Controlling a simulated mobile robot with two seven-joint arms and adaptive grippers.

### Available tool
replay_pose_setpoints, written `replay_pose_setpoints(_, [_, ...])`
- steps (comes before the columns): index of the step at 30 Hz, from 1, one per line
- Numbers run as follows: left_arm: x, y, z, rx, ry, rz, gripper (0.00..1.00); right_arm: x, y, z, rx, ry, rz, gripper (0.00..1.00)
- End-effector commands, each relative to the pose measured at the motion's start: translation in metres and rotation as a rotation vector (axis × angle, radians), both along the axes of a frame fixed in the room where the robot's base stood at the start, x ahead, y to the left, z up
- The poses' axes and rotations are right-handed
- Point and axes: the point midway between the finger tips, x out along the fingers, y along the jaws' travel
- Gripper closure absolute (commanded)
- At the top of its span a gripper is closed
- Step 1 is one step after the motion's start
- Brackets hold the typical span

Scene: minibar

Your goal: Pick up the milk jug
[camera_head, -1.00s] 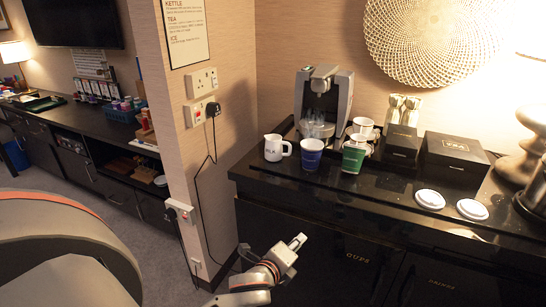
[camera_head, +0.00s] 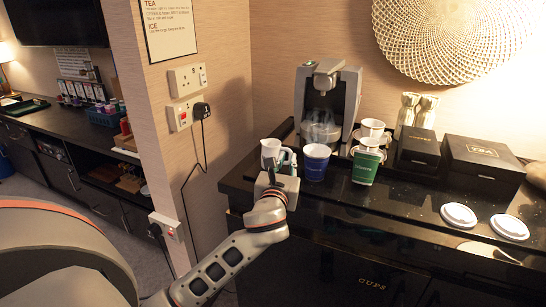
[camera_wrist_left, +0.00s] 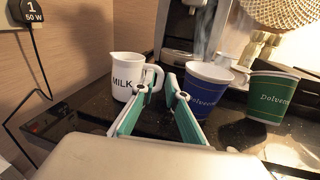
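The milk jug (camera_head: 269,149) is a white jug with a handle on its right side, upright on the black counter near its front left edge. In the left wrist view the jug (camera_wrist_left: 126,76) shows the word MILK. My left gripper (camera_head: 283,160) is just in front of the jug, partly covering it in the head view. Its two green-and-grey fingers (camera_wrist_left: 162,82) are apart, with the left one overlapping the jug's handle. I cannot tell whether they touch the handle. My right gripper is not in view.
A blue cup (camera_head: 315,163) stands close to the right of my left gripper, with a green cup (camera_head: 365,168) beyond it. A coffee machine (camera_head: 327,92) is behind. Dark boxes (camera_head: 484,167) and white lids (camera_head: 458,215) lie to the right. The wall (camera_head: 225,100) is at the left.

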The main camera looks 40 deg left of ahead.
Motion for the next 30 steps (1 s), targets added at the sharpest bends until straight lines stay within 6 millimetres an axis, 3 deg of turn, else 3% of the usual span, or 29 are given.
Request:
replay_pose_setpoints(7, [0.028,0.011,-0.006,-0.002,0.002,0.001,0.87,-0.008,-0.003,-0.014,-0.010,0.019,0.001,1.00])
replay_pose_setpoints(13, [0.050,0.021,-0.006,-0.001,0.003,0.000,0.87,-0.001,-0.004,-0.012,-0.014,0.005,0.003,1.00])
replay_pose_setpoints(22, [0.054,0.022,-0.005,-0.003,0.001,-0.001,0.87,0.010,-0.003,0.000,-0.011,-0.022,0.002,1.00])
replay_pose_setpoints(24, [0.053,0.022,-0.005,-0.003,0.001,-0.001,1.00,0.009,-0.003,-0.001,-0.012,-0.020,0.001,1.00])
replay_pose_setpoints(30, [0.053,0.022,-0.004,-0.001,0.000,-0.001,1.00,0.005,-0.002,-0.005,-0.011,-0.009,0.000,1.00])
